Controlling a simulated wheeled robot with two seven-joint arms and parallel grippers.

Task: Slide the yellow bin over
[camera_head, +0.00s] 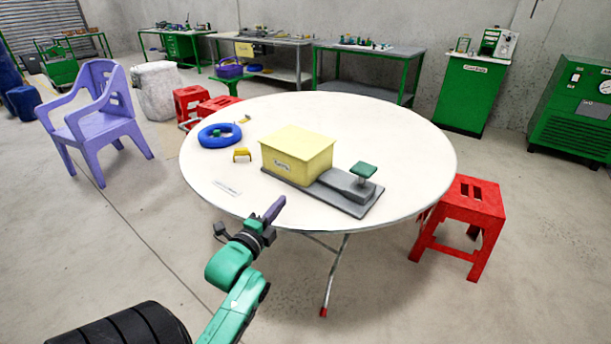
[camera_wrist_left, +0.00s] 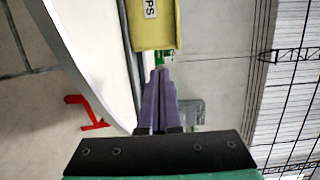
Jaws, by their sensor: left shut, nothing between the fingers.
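The yellow bin (camera_head: 296,156) stands on a grey base plate (camera_head: 346,203) near the front of the round white table. My right gripper is not in view.
On the white table (camera_head: 400,140), a blue cable coil (camera_head: 219,135), a small yellow piece (camera_head: 242,154) and a white label (camera_head: 227,187) lie left of the bin. The table's right and back are clear. A red stool (camera_head: 462,215) and a purple chair (camera_head: 97,115) stand beside it.

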